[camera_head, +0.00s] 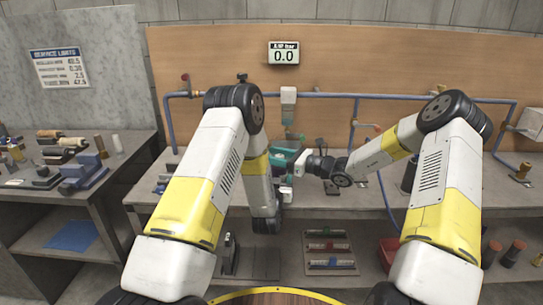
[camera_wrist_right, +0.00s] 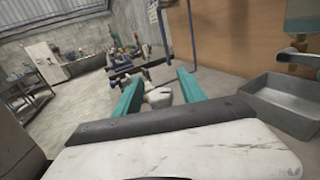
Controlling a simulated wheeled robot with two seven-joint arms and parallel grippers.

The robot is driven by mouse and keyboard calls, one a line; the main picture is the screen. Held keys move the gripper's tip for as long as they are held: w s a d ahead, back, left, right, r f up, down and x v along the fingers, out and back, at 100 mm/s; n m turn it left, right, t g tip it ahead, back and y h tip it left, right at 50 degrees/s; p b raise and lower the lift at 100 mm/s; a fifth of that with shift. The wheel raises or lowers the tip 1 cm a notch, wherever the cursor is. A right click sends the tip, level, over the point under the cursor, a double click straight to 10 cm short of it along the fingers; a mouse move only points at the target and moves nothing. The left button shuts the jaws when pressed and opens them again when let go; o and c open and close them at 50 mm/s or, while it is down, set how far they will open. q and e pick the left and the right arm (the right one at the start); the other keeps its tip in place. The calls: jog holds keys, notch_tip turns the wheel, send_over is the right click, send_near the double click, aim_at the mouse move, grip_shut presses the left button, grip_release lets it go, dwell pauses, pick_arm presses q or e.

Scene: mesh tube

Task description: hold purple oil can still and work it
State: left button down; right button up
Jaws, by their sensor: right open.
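I cannot make out a purple oil can in either view. My right gripper (camera_head: 284,161) reaches in from the right over the bench and points left. In the right wrist view its teal fingers (camera_wrist_right: 160,76) are spread apart. A white, partly blurred thing (camera_wrist_right: 159,97) shows between or behind them; I cannot tell what it is or whether they touch it. My left arm bends down at the front of the bench in the head view, and its gripper (camera_head: 287,193) is small and mostly hidden there, so its jaws are unclear.
The workbench (camera_head: 370,205) stands ahead, with a blue pipe (camera_head: 340,96) along the back board. A grey basin (camera_wrist_right: 292,108) lies to the right in the wrist view, under a tap (camera_wrist_right: 298,56). A red bin (camera_head: 388,252) and a rack (camera_head: 330,250) sit below.

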jog(key=shift+w+a, duration=0.15)
jog(key=shift+a, duration=0.15)
grip_shut()
jog(key=shift+n+g, duration=0.3)
jog(key=shift+s+n+g+y, duration=0.15)
jog(key=shift+s+n+g, duration=0.2)
jog(key=shift+n+g, duration=1.2)
jog(key=shift+s+n+g+y, duration=0.25)
jog(key=shift+n+g, duration=0.6)
jog(key=shift+g, duration=1.4)
jog(key=shift+s+n+g+y, duration=0.1)
jog(key=shift+s+n+g, duration=0.3)
jog(key=shift+n+g, duration=1.15)
jog(key=shift+m+g, duration=0.25)
jog(key=shift+g, duration=0.3)
grip_release()
